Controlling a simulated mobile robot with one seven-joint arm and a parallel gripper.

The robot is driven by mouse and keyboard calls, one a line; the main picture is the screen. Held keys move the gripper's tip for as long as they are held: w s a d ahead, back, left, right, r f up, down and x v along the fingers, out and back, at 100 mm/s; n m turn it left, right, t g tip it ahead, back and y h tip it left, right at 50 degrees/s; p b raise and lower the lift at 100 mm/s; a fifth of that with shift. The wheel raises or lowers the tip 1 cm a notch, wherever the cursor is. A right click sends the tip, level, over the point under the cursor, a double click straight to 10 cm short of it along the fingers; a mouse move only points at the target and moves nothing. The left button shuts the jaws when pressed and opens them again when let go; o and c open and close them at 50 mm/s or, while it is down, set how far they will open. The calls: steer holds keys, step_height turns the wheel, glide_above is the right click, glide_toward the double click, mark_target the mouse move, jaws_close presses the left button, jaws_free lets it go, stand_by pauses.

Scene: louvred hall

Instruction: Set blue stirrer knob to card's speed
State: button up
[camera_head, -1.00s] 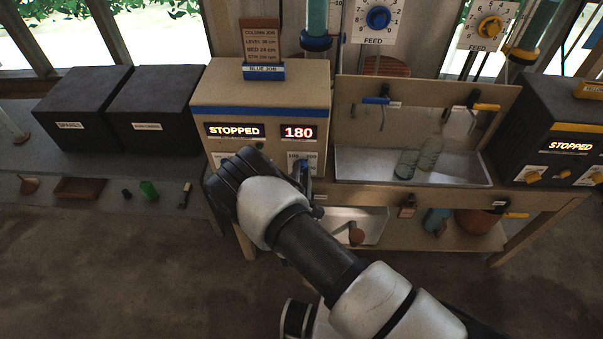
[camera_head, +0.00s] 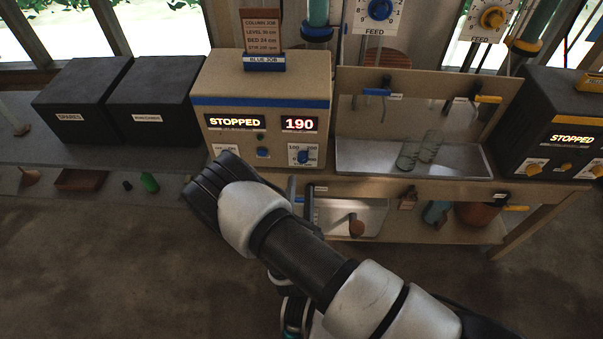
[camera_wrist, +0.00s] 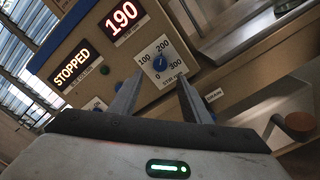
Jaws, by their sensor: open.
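The blue stirrer knob (camera_head: 302,156) is at the lower right of the blue-striped control box's front. In the wrist view the knob (camera_wrist: 160,63) sits on a white dial marked 100, 200 and 300, its pointer near the 200 side. The red display (camera_head: 299,123) reads 190, and the other reads STOPPED. The brown job card (camera_head: 262,35) stands on top of the box; its STIR line is too small to read surely. My gripper (camera_wrist: 159,80) is open and empty, its fingers either side of and short of the knob. My wrist hides the fingertips in the head view.
A blue knob (camera_head: 263,152) and a dial at its left share the box front. Two dark boxes (camera_head: 155,100) stand at left. A tray with glassware (camera_head: 420,150) is right of the box. A yellow-striped box (camera_head: 560,130) stands farther right. Blue-handled taps are nearby.

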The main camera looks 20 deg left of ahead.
steer(key=v, duration=0.8)
